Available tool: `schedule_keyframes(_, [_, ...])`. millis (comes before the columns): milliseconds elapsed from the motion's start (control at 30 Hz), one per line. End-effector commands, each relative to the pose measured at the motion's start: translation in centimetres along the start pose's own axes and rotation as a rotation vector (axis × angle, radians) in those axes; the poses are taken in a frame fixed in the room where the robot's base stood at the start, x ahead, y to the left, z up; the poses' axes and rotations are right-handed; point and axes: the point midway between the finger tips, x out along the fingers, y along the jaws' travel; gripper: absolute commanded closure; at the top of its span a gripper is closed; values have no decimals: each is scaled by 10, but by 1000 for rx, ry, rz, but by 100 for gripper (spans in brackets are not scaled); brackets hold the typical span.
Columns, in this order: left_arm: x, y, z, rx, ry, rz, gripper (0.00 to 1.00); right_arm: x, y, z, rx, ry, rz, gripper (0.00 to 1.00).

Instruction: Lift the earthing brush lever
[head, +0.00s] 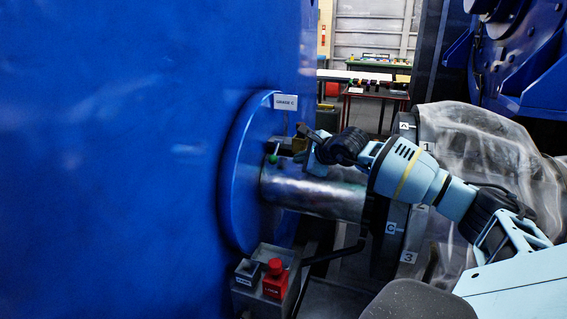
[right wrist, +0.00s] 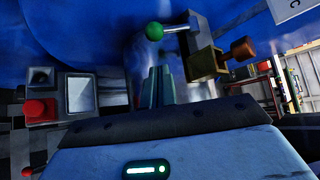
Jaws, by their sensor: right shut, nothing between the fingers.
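The earthing brush lever ends in a green ball knob (head: 273,158). It sits beside the metal shaft (head: 312,192), close to the blue housing. In the right wrist view the green knob (right wrist: 154,31) is on a short metal rod that runs right to a bracket (right wrist: 205,62) with a brown cylindrical end (right wrist: 243,48). My right gripper (head: 303,158) is over the shaft, just right of the knob in the head view. In the right wrist view its fingers (right wrist: 160,82) are together and empty, appearing below the knob and apart from it. My left gripper is out of view.
A large blue housing (head: 120,150) fills the left. A control box with a red button (head: 275,268) stands below the shaft. Tables stand far behind.

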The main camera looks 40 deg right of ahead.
Motion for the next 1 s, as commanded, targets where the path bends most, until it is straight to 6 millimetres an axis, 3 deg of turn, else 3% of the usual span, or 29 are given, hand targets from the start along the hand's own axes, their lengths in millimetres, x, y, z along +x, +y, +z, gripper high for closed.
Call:
schedule_keyframes(533, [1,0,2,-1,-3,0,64,75,1,1,2,-2,2,100])
schedule_keyframes(733, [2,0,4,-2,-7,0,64,88,1,1,1,-1,2,100])
schedule_keyframes(1000, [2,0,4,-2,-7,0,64,90,0,1,-1,-2,0,100])
